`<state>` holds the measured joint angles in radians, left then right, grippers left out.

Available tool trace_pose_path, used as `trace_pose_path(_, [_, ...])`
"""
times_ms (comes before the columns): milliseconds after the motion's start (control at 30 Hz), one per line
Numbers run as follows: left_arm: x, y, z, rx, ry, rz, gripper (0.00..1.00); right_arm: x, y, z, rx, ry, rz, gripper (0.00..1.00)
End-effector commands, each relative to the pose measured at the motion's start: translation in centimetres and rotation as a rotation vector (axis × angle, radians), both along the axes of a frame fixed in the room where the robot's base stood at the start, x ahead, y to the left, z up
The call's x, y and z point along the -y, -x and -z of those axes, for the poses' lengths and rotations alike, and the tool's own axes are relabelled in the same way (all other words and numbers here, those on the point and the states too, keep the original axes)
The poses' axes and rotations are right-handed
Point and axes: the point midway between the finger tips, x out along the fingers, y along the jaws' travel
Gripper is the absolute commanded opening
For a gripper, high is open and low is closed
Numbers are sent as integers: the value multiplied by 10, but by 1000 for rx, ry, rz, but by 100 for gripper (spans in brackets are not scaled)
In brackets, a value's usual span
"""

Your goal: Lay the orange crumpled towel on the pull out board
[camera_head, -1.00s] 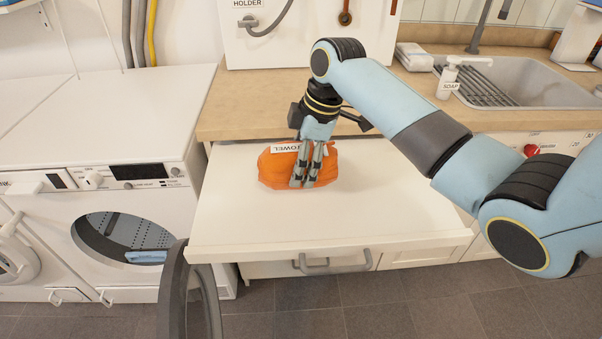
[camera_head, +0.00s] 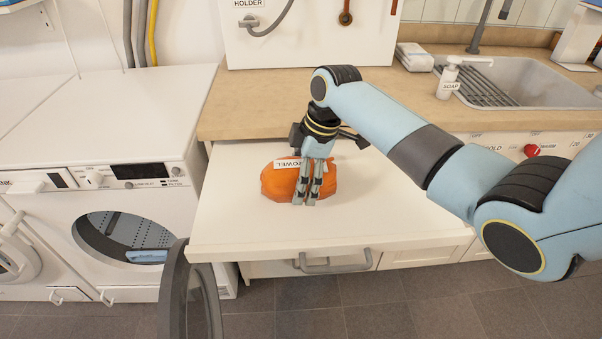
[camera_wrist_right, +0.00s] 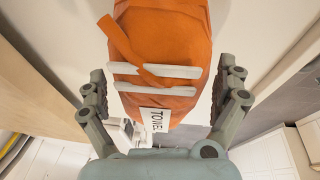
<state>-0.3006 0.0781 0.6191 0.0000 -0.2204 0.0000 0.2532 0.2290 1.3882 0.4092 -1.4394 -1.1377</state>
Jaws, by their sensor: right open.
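The orange crumpled towel (camera_head: 278,182) with a white TOWEL label sits on the white pull out board (camera_head: 380,215), left of its middle and apparently resting on it. My right gripper (camera_head: 306,202) points down over the towel and hides part of it in the head view. In the right wrist view the towel (camera_wrist_right: 165,35) shows white bands and lies between the spread fingers of my right gripper (camera_wrist_right: 164,75). Gaps show between the fingers and the towel's sides. My left gripper is not in view.
A washing machine (camera_head: 90,185) with its round door (camera_head: 176,290) swung open stands at the left. The wooden counter (camera_head: 250,105) is behind the board, with a soap bottle (camera_head: 447,80) and sink (camera_head: 530,85) at the right. The board's right and front areas are bare.

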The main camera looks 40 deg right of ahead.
Motion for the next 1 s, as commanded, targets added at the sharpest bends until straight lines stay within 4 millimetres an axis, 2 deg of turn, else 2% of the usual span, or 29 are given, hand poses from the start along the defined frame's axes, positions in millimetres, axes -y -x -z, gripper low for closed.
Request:
trace_pose_path(267, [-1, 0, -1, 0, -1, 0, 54, 2, 1, -8, 2, 1, 1, 100])
trace_pose_path(367, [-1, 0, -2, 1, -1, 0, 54, 5, 4, -23, 3, 2, -1, 100])
trace_pose_path(700, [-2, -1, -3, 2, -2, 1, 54, 18, 19, -94, 2, 3, -1, 100])
trace_pose_path(833, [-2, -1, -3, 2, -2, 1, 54, 20, 23, -110, 2, 0, -1, 100])
trace_pose_path(1000, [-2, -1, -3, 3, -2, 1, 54, 21, 25, -117, 0, 0, 0, 100])
